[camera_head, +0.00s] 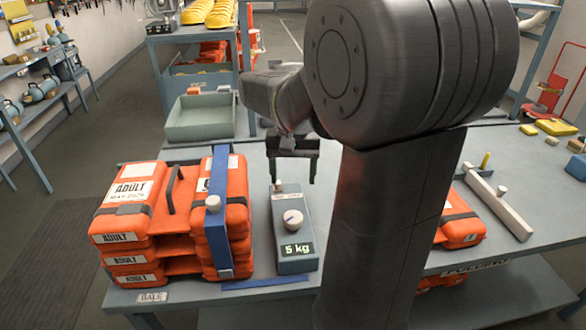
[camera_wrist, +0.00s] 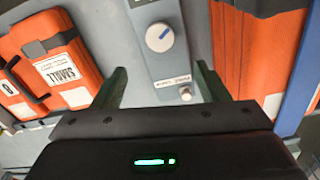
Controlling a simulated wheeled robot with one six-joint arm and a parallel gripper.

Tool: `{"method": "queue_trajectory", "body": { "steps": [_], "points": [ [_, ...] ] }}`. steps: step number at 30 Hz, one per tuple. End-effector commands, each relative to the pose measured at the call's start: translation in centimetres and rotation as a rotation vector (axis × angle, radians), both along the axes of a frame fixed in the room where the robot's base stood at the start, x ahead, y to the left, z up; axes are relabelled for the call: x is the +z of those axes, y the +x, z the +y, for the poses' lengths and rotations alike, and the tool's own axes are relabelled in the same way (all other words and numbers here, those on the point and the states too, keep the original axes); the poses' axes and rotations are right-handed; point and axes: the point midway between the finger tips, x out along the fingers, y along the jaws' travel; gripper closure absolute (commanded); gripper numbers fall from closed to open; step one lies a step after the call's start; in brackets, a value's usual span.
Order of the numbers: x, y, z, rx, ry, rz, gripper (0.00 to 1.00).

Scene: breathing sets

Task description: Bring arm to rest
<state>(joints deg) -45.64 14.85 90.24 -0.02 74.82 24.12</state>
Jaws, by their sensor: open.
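My gripper (camera_head: 292,176) hangs over the table behind a grey box (camera_head: 296,262) with a knob and a lit "5 kg" display. Its two dark green fingers are apart with nothing between them in the head view. The fingers also show in the wrist view (camera_wrist: 161,80), spread on either side of the grey box (camera_wrist: 160,12), which lies below. My arm is raised and bent, and its large dark links hide the middle of the table in the head view.
Stacked orange ADULT cases (camera_head: 125,212) with a blue strap (camera_head: 217,235) stand left of the box. An orange SMALL case (camera_wrist: 45,65) shows in the wrist view. A grey-green tray (camera_head: 200,118) is behind. A pale bar (camera_head: 500,210) lies at right.

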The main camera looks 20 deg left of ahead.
Motion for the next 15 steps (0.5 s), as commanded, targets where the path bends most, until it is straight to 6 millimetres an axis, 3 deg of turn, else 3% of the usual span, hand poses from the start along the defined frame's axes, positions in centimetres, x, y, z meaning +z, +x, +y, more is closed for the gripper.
{"method": "queue_trajectory", "body": {
  "steps": [5, 15],
  "points": [
    [1.05, -0.02, -0.01, 0.0, 0.0, 0.0, 0.33],
    [1.1, -0.01, -0.01, 0.0, 0.0, 0.0, 0.33]
  ]
}}
